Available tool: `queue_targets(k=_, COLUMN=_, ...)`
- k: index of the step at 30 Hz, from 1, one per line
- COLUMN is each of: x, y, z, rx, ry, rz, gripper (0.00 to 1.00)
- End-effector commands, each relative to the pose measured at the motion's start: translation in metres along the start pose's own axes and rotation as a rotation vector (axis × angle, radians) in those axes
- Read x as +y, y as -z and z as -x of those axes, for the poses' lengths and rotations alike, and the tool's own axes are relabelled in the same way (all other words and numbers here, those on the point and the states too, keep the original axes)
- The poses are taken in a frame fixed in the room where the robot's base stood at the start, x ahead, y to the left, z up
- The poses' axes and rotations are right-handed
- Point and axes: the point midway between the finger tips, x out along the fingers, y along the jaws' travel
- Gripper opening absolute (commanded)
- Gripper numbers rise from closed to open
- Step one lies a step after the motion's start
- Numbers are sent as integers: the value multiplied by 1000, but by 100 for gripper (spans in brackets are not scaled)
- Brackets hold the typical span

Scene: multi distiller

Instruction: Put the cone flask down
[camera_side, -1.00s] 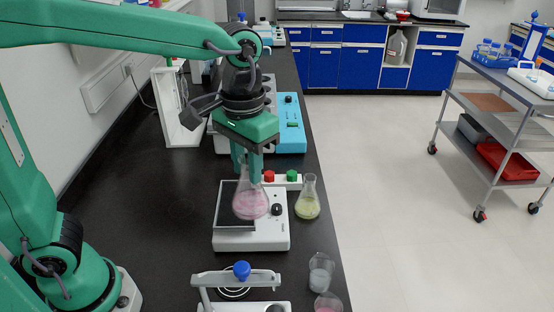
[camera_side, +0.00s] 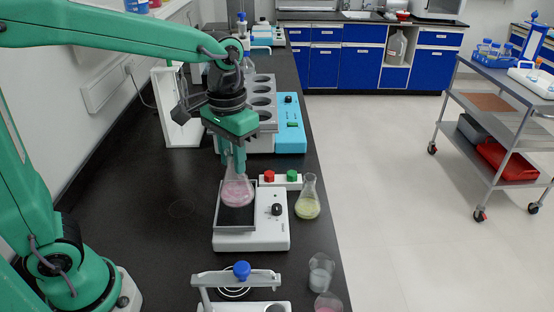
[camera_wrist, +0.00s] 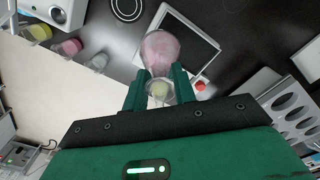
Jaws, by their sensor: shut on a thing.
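The cone flask (camera_side: 237,193) is clear glass with pink liquid in its wide lower part. My gripper (camera_side: 232,156) is shut on its neck from above, and the flask is upright. In the side view the flask overlaps the dark square plate (camera_side: 236,219) of a white device (camera_side: 251,240); I cannot tell whether it touches the plate. In the wrist view the flask (camera_wrist: 163,52) shows between my fingers (camera_wrist: 158,90), with part of the plate (camera_wrist: 196,48) beside it.
A second flask with yellow liquid (camera_side: 308,204) stands right of the device. Beakers (camera_side: 320,277) and a stand with a blue knob (camera_side: 241,271) are in front. Black counter (camera_side: 130,190) is free at left.

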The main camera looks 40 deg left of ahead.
Motion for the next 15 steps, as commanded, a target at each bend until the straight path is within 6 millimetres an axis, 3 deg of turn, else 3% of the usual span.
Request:
queue_targets(k=9, x=-39, y=27, z=-29, rx=-1, ry=0, rz=3, gripper=0)
queue_targets(k=15, x=-51, y=35, z=-37, rx=2, ry=0, rz=0, gripper=0)
